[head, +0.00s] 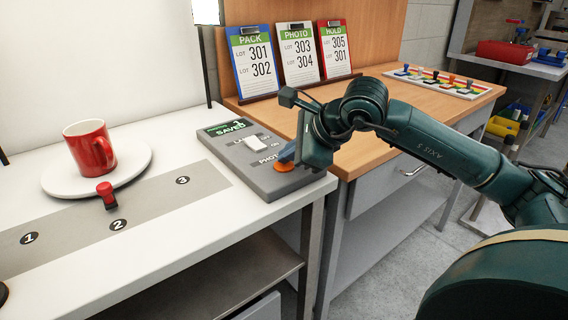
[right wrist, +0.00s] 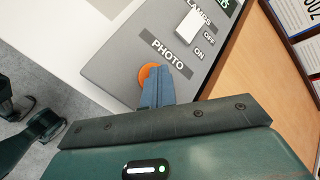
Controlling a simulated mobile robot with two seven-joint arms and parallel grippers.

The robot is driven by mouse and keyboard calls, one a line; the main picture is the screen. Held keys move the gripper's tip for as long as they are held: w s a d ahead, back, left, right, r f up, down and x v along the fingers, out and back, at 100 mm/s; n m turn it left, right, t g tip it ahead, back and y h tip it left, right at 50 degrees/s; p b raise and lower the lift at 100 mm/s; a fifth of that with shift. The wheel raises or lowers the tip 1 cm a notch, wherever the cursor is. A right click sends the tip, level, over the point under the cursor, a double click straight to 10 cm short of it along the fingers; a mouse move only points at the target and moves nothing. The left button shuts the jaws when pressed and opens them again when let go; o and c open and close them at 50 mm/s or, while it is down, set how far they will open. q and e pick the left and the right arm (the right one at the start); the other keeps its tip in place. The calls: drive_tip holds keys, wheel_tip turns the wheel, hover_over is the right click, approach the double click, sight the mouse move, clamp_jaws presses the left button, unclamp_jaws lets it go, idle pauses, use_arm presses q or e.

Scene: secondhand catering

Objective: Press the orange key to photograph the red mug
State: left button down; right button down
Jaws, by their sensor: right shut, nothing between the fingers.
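The red mug (head: 90,146) stands upright on a round white turntable (head: 128,172) at the left of the head view. The orange key (head: 284,167) is on the grey control box (head: 250,172), by the label PHOTO; it also shows in the right wrist view (right wrist: 143,73). My right gripper (head: 284,158) is shut and empty, its blue fingertips over the orange key and hiding part of it. I cannot tell whether they touch it. The box's display reads SAVED (head: 227,126). My left gripper is not in view.
A white switch (head: 257,141) is on the box. PACK, PHOTO and HOLD clipboards (head: 299,53) stand behind, on the wooden desk (head: 400,92).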

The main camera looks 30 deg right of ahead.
sight(289, 166)
idle(0.3)
drive_tip(key=shift+r+p, duration=0.6)
drive_tip(key=shift+r, duration=0.2)
drive_tip(key=shift+r+p, duration=1.85)
drive_tip(key=shift+r, duration=0.7)
